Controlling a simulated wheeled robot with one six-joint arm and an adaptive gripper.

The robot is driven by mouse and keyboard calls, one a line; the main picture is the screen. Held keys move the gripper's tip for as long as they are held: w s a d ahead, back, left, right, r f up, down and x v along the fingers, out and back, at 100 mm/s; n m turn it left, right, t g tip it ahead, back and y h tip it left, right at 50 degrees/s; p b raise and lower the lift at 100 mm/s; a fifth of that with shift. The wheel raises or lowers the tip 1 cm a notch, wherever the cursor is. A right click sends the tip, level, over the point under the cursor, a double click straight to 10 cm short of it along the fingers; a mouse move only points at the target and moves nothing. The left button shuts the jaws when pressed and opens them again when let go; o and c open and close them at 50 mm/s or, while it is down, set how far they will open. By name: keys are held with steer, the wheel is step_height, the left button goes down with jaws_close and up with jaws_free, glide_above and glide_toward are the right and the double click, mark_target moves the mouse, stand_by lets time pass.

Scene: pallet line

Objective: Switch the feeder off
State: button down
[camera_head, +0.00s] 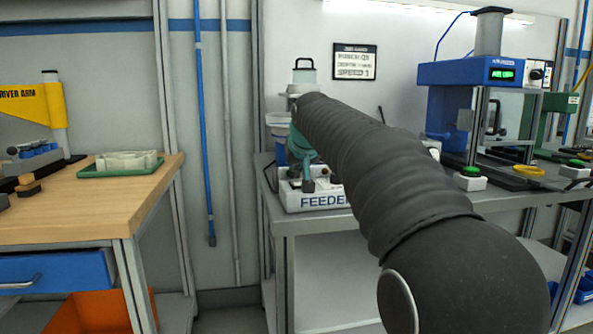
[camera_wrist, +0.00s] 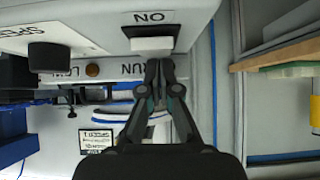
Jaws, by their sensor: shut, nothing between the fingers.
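The feeder (camera_head: 318,198) is a white box with blue lettering on the bench, partly hidden behind my arm in the head view. The wrist view shows its front panel (camera_wrist: 110,47) upside down. A white switch (camera_wrist: 152,43) sits in a dark frame beside the word ON. My gripper (camera_wrist: 160,66) is shut and empty, with its fingertips right by the switch's edge in the picture. I cannot tell whether they touch it. A black knob (camera_wrist: 48,57) stands by the SPEED lettering, and a small brown lamp (camera_wrist: 92,70) is next to RUN.
A wooden bench (camera_head: 150,190) with a green tray (camera_head: 118,172) stands at the left. A blue press (camera_head: 470,72) with a green display is at the right, with a green button box (camera_head: 470,178) before it. A sign (camera_head: 355,62) hangs on the back wall.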

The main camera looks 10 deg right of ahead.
steer(key=r+p, duration=0.4)
steer(key=r, duration=0.1)
steer(key=shift+w, duration=0.3)
steer(key=v, duration=0.9)
steer(key=shift+w+r+b, duration=0.2)
steer(key=shift+r+b, duration=0.1)
steer(key=shift+r, duration=0.1)
